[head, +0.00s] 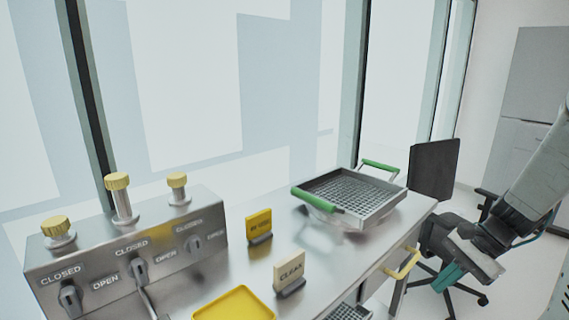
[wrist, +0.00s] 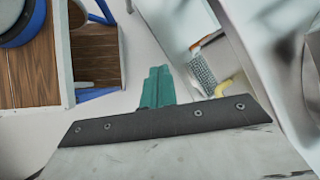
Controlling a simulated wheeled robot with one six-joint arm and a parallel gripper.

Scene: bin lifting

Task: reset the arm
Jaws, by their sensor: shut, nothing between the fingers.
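My gripper (head: 443,281) is at the right of the head view, held out in the air to the right of the steel table, in front of the black office chair. Its teal fingers point down and left, and they are shut with nothing between them. My grey arm comes in from the right edge. In the wrist view the teal fingers (wrist: 157,74) show closed together above the dark gripper body, over pale floor, and touch nothing.
The steel table (head: 232,268) holds a wire basket (head: 367,217) with green handles, a yellow sign (head: 259,225), a CLEAN sign (head: 289,272), a yellow tray (head: 235,304) and a valve panel (head: 100,265). A black chair (head: 450,242) stands beyond my gripper. A yellow drawer handle (head: 403,263) juts from the table's side.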

